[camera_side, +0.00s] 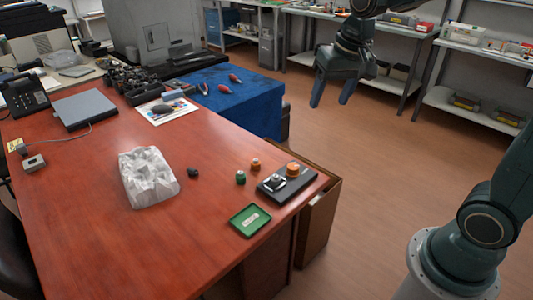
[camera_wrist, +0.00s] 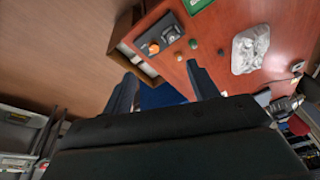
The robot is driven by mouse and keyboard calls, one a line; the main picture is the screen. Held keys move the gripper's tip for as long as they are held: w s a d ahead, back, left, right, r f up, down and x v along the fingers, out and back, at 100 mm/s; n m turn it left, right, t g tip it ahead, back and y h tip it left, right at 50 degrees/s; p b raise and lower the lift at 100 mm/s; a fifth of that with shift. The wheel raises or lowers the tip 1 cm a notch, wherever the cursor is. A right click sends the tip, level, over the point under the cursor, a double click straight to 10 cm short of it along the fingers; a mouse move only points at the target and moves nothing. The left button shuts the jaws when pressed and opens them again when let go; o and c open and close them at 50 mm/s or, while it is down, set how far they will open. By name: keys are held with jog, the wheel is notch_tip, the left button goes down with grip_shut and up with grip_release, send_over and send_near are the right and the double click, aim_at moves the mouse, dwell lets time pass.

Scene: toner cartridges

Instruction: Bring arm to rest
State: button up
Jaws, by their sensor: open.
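My gripper (camera_side: 331,92) hangs in the air to the right of the blue cloth, clear of the desk, with its two fingers spread and nothing between them. In the wrist view the open fingers (camera_wrist: 163,86) point toward the desk and the floor beside it. The red-brown desk (camera_side: 100,235) carries a black tray (camera_side: 298,187) holding an orange round piece (camera_side: 293,169) and a grey-silver piece (camera_side: 276,181). A green cap (camera_side: 240,177), an orange cap (camera_side: 255,164) and a small dark piece (camera_side: 193,172) stand nearby. A green tray (camera_side: 250,220) lies at the desk's front right edge.
A crumpled clear plastic bag (camera_side: 148,177) lies mid-desk. A blue cloth (camera_side: 245,106) holds several red-handled tools. An open wooden box (camera_side: 318,215) stands beside the desk's right edge. Shelves (camera_side: 390,72) line the back wall. The floor (camera_side: 370,150) under my gripper is clear.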

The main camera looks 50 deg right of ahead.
jog(key=s+a+n+t, duration=0.1)
jog(key=s+a+n, duration=0.1)
jog(key=s, duration=0.6)
jog(key=s+a+r+n+t, duration=0.1)
jog(key=s+a+n, duration=0.1)
jog(key=s, duration=0.7)
jog(key=shift+s+r+n+t, duration=0.15)
jog(key=shift+n+t, duration=0.15)
jog(key=shift+n, duration=0.1)
